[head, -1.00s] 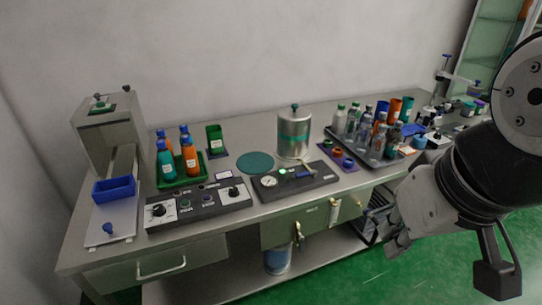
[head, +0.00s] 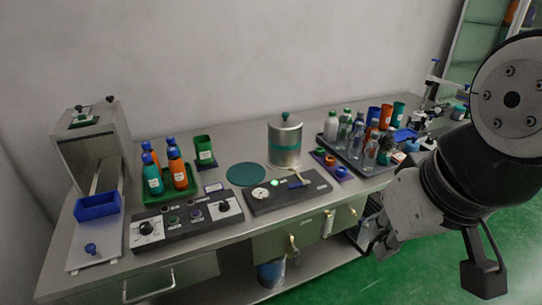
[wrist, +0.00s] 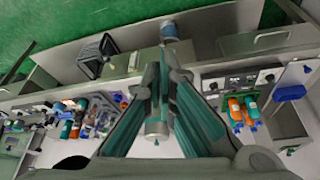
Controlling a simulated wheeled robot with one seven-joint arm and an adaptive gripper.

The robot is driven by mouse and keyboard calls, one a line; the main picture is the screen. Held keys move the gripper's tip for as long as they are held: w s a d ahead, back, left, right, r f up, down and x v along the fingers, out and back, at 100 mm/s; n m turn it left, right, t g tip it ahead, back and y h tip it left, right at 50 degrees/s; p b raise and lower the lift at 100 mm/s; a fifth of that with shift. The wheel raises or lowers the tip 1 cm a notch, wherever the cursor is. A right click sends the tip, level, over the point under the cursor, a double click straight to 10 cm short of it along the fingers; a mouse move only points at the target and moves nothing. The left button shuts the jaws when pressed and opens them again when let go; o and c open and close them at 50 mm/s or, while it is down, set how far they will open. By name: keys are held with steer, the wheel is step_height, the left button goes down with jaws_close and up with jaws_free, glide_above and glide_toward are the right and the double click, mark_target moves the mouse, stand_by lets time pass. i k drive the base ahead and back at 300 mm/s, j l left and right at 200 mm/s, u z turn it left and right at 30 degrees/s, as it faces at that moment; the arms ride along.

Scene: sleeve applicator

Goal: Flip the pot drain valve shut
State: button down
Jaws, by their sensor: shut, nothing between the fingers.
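My gripper (head: 381,245) is shut and empty, in front of the bench and right of the panel, apart from both. In the wrist view, my gripper's fingers (wrist: 164,68) partly cover the pot (wrist: 156,128); the lever cannot be made out there.
A control box with knobs (head: 187,222) and a green tray of bottles (head: 172,192) stand left of the panel. A dark tray of bottles (head: 352,160) and a purple ring holder (head: 331,166) stand right. A teal disc (head: 246,174) lies left of the pot.

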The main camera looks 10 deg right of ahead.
mark_target(296, 256)
steer(key=k+j, duration=0.2)
steer(key=k, duration=0.2)
steer(key=k+j+z, duration=0.1)
steer(key=k+j, duration=0.15)
steer(key=k, duration=0.2)
